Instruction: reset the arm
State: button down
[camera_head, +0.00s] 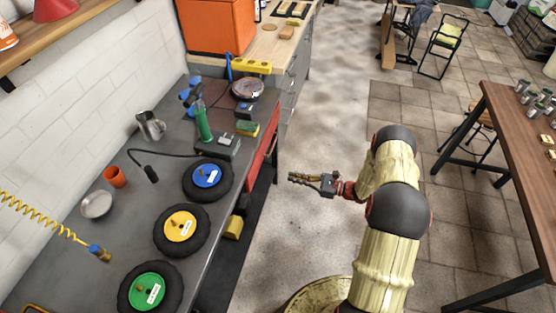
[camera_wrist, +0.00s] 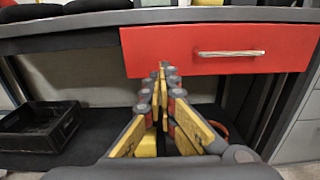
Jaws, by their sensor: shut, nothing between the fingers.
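My arm reaches out over the open floor to the right of the dark workbench (camera_head: 130,190) in the head view. My gripper (camera_head: 293,177) is at its end, pointing left toward the bench, apart from it and holding nothing. In the wrist view my gripper's fingers (camera_wrist: 163,68) are shut, their tips together, in front of a red drawer (camera_wrist: 165,45) with a pale handle (camera_wrist: 230,53). The drawer looks closed. The fingertips overlap the drawer front in the picture; the gap between them is hard to judge.
On the bench are wheels with blue (camera_head: 207,175), yellow (camera_head: 180,226) and green (camera_head: 147,291) hubs, and an orange cup (camera_head: 115,177). A black crate (camera_wrist: 38,127) sits on the lower shelf. A wooden table (camera_head: 520,150) stands at right. The floor between is clear.

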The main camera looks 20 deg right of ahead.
jog(key=s+a+f+n+g, duration=0.2)
jog(key=s+a+f+g, duration=0.2)
jog(key=s, duration=0.3)
jog(key=s+a+r+n+g+h, duration=0.1)
jog(key=s+r+n+g+h, duration=0.1)
jog(key=s+r+n+g, duration=0.4)
jog(key=s+d+r+n+h, duration=0.1)
jog(key=s+r+n+h, duration=0.3)
jog(key=r, duration=0.3)
jog(key=s+r+n+g+h, duration=0.1)
jog(key=s+r+n+h, duration=0.25)
jog(key=r, duration=0.45)
jog(key=s+d+r+n+h, duration=0.1)
jog(key=s+r+n+h, duration=0.3)
jog(key=r, duration=0.3)
jog(key=s+a+r+n+t, duration=0.2)
jog(key=s+a+r+t, duration=0.1)
jog(key=r, duration=0.5)
jog(key=s+a+r+n+t+h, duration=0.1)
jog(key=s+a+r+n+t, duration=0.1)
jog(key=r, duration=0.7)
jog(key=shift+s+a+r+n+t, duration=0.3)
jog(key=shift+s+a+n+t, duration=0.15)
jog(key=shift+n+t, duration=0.3)
jog(key=shift+h, duration=0.25)
